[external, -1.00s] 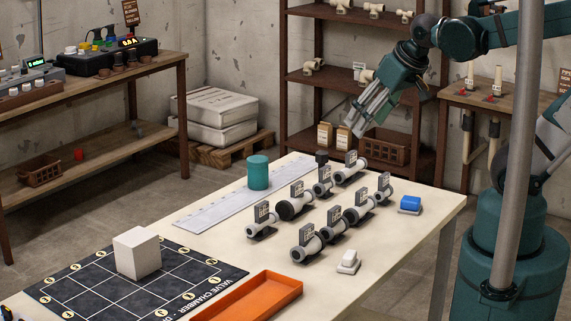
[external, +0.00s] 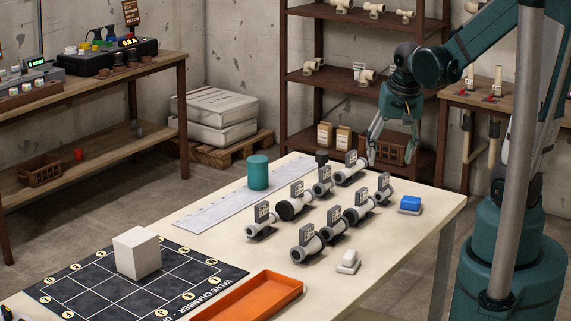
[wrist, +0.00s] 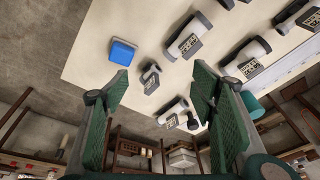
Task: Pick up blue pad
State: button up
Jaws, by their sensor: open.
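The blue pad (external: 410,203) sits on a small pale base near the table's right corner in the external view. It also shows in the wrist view (wrist: 122,51), at the upper left, ahead of and left of the fingers. My gripper (external: 387,160) is above the table's far right edge, higher than the pad and apart from it. In the wrist view its two green fingers (wrist: 160,85) are spread wide with nothing between them.
Several grey pipe pieces with dark tags (external: 333,222) stand in rows left of the pad. A white pad (external: 348,261) lies nearer the front. An orange tray (external: 262,296), a white block (external: 137,253) and a teal cylinder (external: 258,172) are further left.

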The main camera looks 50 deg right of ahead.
aim_at(411, 199)
jog(key=s+d+f+m, duration=0.1)
jog(key=d+f, duration=0.1)
jog(key=f, duration=0.1)
jog(key=s+d+f+m+g+b, duration=0.1)
jog(key=d+f+m, duration=0.1)
jog(key=d+f, duration=0.1)
jog(key=s+d+f+m+g, duration=0.1)
jog(key=d+f+m, duration=0.1)
jog(key=f, duration=0.1)
jog(key=shift+s+d, duration=0.2)
jog(key=shift+d, duration=0.05)
jog(key=shift+d+f+b, duration=0.2)
jog(key=shift+f+b, duration=0.4)
jog(key=shift+f, duration=0.65)
jog(key=shift+f, duration=0.15)
jog(key=shift+d+f+b, duration=0.25)
jog(key=shift+f+b, duration=0.2)
jog(key=shift+f, duration=0.75)
jog(key=shift+d+f+b, duration=0.2)
jog(key=shift+f+b, duration=0.25)
jog(key=shift+f, duration=0.75)
jog(key=c, duration=1)
jog(key=shift+r, duration=0.2)
